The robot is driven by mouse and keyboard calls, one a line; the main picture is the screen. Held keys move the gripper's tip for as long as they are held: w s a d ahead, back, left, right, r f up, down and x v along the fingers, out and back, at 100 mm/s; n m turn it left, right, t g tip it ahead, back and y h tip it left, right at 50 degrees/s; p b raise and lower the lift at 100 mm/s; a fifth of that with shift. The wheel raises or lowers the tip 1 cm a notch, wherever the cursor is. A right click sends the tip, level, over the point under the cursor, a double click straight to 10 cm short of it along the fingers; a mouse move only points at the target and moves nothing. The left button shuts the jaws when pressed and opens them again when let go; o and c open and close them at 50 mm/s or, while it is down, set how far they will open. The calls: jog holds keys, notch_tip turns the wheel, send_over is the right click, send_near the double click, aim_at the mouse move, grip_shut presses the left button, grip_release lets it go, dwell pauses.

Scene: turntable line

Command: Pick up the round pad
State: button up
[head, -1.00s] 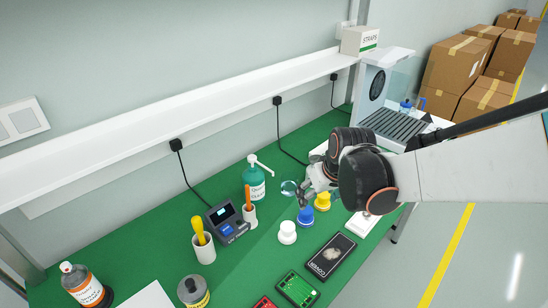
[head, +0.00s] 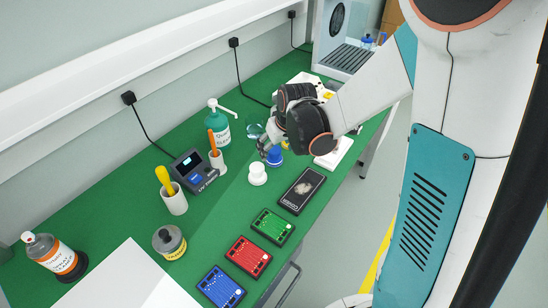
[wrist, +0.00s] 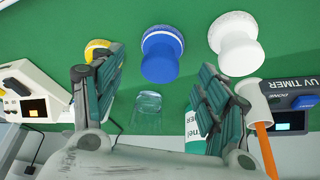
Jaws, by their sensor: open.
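Several small round pieces with knob-like tops stand on the green bench. A blue one (head: 275,156) and a white one (head: 257,174) stand side by side. In the wrist view the blue piece (wrist: 161,52), white piece (wrist: 236,42) with a rough pale rim, and partly hidden yellow piece (wrist: 98,48) appear along the top. I cannot tell which is the round pad. My gripper (head: 264,146) is over the bench close to the blue piece. Its fingers (wrist: 160,95) are wide apart and empty, with the blue piece showing beyond the gap, apart from both fingers.
A clear glass (wrist: 147,112) and a green pump bottle (head: 218,125) stand near my gripper. A timer box (head: 194,171), tool cups and a black box (head: 302,190) are around the pieces. Green, red and blue boards lie nearer.

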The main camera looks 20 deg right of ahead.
aim_at(275, 151)
jog(key=x, duration=0.1)
jog(key=b+x, duration=0.2)
jog(key=x, duration=0.1)
jog(key=shift+s+f, duration=0.1)
jog(key=shift+s, duration=0.2)
jog(key=shift+w+f, duration=0.25)
jog(key=shift+f, duration=0.1)
jog(key=shift+r, duration=0.1)
jog(key=shift+c, duration=0.3)
jog(key=c, duration=1)
notch_tip(275, 151, up, 20)
jog(key=p, duration=0.7)
